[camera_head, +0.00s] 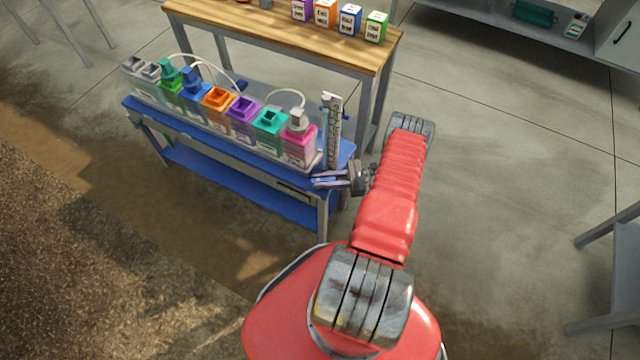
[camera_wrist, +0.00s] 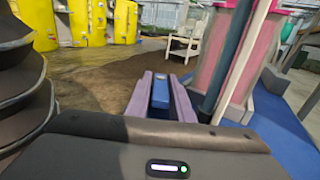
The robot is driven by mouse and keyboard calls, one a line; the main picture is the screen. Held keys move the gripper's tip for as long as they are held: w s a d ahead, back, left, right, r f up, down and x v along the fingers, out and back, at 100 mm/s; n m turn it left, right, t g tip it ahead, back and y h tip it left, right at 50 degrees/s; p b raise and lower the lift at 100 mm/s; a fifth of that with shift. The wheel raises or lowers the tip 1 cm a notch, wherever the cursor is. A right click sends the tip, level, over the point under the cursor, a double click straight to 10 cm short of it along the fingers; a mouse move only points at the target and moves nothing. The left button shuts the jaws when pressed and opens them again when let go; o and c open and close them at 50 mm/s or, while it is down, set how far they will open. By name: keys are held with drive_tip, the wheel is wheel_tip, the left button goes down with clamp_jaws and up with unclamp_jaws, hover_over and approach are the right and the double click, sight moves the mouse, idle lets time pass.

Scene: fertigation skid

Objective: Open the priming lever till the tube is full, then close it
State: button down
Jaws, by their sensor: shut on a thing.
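The clear upright tube (camera_head: 334,130) with scale marks stands at the right end of the blue skid. Its fill level is too small to tell in the head view. In the wrist view a tall, narrow tube-like column (camera_wrist: 232,65) with a dark inner strip rises right of my gripper. My gripper (camera_head: 325,180) is low beside the foot of the tube. In the wrist view its two purple fingers (camera_wrist: 160,98) are shut on a blue lever (camera_wrist: 160,92), which points away from me between them. The lever's pivot is hidden.
The blue skid (camera_head: 235,192) carries a row of coloured containers, with a pink one (camera_head: 299,147) close left of the tube. A wooden bench (camera_head: 280,32) with small boxes stands behind. Yellow barrels (camera_wrist: 80,22) show in the wrist view.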

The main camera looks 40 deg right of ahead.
drive_tip(key=shift+s+a+f+n+g+y, duration=0.1)
drive_tip(key=shift+a+n+g+y, duration=0.05)
drive_tip(key=shift+n+g+y, duration=0.55)
drive_tip(key=shift+a+f+n+g+y, duration=0.15)
drive_tip(key=shift+n+g+y, duration=0.2)
drive_tip(key=shift+g, duration=0.55)
drive_tip(key=shift+r+n, duration=0.1)
drive_tip(key=shift+n, duration=0.15)
drive_tip(key=c, duration=1.7)
unclamp_jaws()
drive_tip(key=shift+c, duration=0.2)
drive_tip(key=shift+o, duration=0.3)
drive_tip(key=shift+d+r, duration=0.1)
drive_tip(key=shift+d, duration=0.2)
